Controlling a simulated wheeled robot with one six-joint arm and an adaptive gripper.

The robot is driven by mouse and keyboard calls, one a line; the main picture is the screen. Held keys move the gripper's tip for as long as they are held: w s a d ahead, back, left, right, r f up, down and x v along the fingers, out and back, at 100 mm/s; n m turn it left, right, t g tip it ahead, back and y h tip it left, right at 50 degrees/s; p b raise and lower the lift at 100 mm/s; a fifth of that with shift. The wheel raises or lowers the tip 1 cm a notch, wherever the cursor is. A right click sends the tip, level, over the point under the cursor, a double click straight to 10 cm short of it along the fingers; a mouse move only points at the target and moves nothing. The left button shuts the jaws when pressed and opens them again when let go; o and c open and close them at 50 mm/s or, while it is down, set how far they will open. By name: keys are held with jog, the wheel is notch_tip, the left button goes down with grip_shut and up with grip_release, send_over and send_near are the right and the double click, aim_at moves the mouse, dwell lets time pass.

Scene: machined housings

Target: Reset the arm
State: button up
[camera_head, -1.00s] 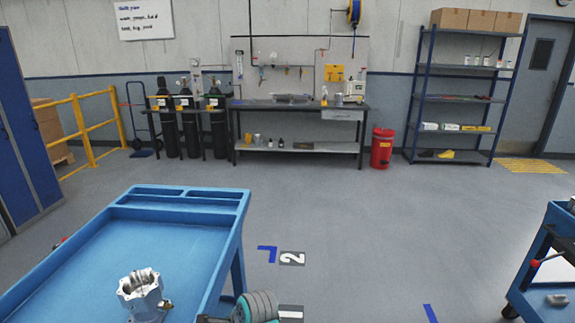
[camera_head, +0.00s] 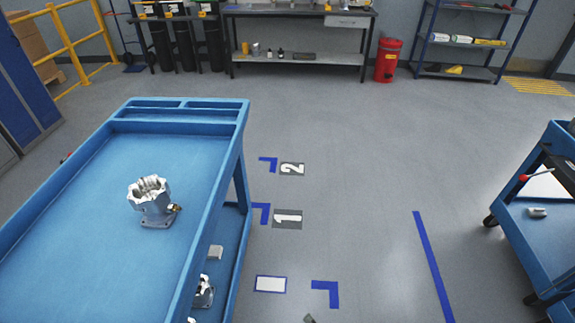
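Only a small dark grey tip (camera_head: 310,319) shows at the bottom edge of the head view, right of the blue cart. It may be the end of my gripper, but too little of it shows to tell open from shut. The rest of my arm is out of view. A silver machined housing (camera_head: 152,202) stands on the top tray of the blue cart (camera_head: 180,150) at left, with a brass-coloured fitting on its right side. Nothing is seen touching it.
The cart's lower shelf holds a grey block (camera_head: 215,252) and another metal part (camera_head: 203,290). A second blue cart (camera_head: 550,240) stands at right. A workbench (camera_head: 300,65), red bin (camera_head: 387,60) and shelf rack (camera_head: 465,45) line the back. The floor between the carts is clear.

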jog(key=s+d+r+n+t, duration=0.25)
jog(key=s+d, duration=0.25)
jog(key=s, duration=0.3)
jog(key=s+d+r+n+t+h, duration=0.1)
jog(key=s+d+r+n, duration=0.1)
jog(key=s+r, duration=0.7)
jog(key=s+d+r+n+t+h, duration=0.2)
jog(key=s+d+r+n, duration=0.1)
jog(key=s+r, duration=0.6)
notch_tip(320, 180, up, 2)
jog(key=shift+s+d+r+n, duration=0.1)
jog(key=shift+s+d+n, duration=0.2)
jog(key=shift+n, duration=0.55)
